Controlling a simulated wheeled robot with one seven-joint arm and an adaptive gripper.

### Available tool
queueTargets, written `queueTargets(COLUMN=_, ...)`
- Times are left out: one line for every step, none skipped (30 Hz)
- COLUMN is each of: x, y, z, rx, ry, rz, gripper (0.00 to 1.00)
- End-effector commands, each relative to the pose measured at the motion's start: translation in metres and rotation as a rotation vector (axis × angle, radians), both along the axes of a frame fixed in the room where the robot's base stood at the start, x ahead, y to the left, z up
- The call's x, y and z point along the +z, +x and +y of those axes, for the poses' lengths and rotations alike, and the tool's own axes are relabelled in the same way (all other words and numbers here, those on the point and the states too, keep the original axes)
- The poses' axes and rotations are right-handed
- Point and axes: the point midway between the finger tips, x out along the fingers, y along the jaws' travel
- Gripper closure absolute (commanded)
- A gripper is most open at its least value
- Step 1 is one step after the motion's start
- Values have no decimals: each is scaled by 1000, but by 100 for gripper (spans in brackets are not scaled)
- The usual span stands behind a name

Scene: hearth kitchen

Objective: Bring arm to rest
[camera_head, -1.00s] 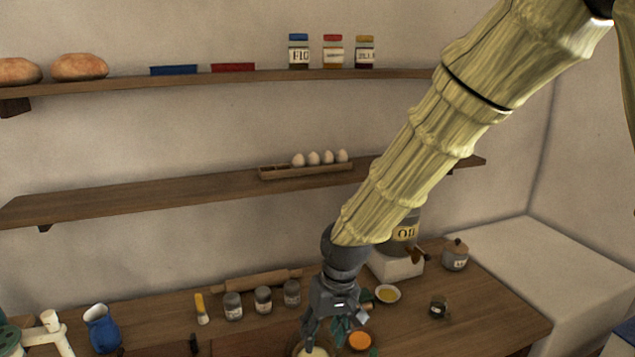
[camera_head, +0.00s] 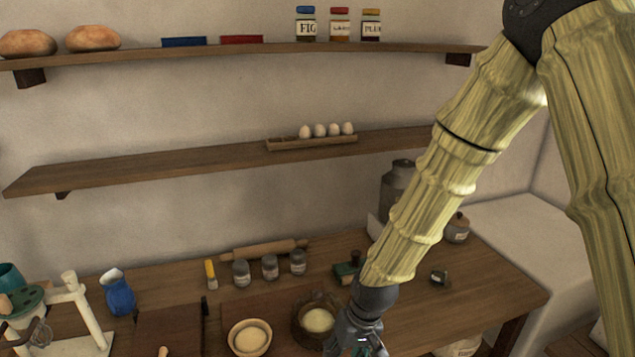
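My arm comes down from the upper right. My gripper (camera_head: 358,343) is at the bottom edge of the view, over the front of the wooden counter (camera_head: 440,318). Its fingers are partly cut off by the frame, so I cannot tell whether they are open or shut. I see nothing clearly held in it. A dark bowl (camera_head: 301,331) with pale contents is just left of the gripper, partly behind it. I cannot tell whether they touch.
A tan bowl (camera_head: 232,338), a board (camera_head: 168,332), a blue jug (camera_head: 119,293) and several grey jars (camera_head: 270,268) stand to the left. A green-based stamp-like item (camera_head: 345,270) is behind the gripper. Two shelves (camera_head: 200,171) cross the wall. The counter's right part is fairly clear.

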Motion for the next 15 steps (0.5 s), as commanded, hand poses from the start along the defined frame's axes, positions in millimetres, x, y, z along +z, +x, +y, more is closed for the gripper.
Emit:
queueTargets(x=-26, y=-10, z=-7, rx=-16, ry=1, rz=15, gripper=51)
queueTargets(x=-38, y=-15, z=-10, rx=-25, ry=2, rz=18, gripper=51)
queueTargets(x=-53, y=-21, z=-15, rx=-37, ry=3, rz=21, gripper=51)
queueTargets(x=-65, y=-27, z=-19, rx=-47, ry=2, rz=25, gripper=51)
queueTargets(x=-76, y=-33, z=-23, rx=-56, ry=2, rz=28, gripper=51)
queueTargets(x=-91, y=-40, z=-29, rx=-69, ry=1, rz=30, gripper=51)
queueTargets(x=-101, y=-45, z=-33, rx=-79, ry=-1, rz=33, gripper=51)
queueTargets(x=-112, y=-52, z=-37, rx=-89, ry=-3, rz=34, gripper=51)
queueTargets(x=-126, y=-60, z=-43, rx=-100, ry=-6, rz=38, gripper=51)
queueTargets(x=-136, y=-67, z=-47, rx=-109, ry=-9, rz=39, gripper=51)
queueTargets(x=-146, y=-73, z=-52, rx=-117, ry=-13, rz=41, gripper=51)
queueTargets(x=-159, y=-82, z=-57, rx=-127, ry=-18, rz=43, gripper=51)
queueTargets(x=-168, y=-90, z=-62, rx=-136, ry=-23, rz=46, gripper=51)
queueTargets(x=-178, y=-97, z=-67, rx=-145, ry=-28, rz=48, gripper=51)
queueTargets(x=-190, y=-107, z=-73, rx=-156, ry=-35, rz=49, gripper=51)
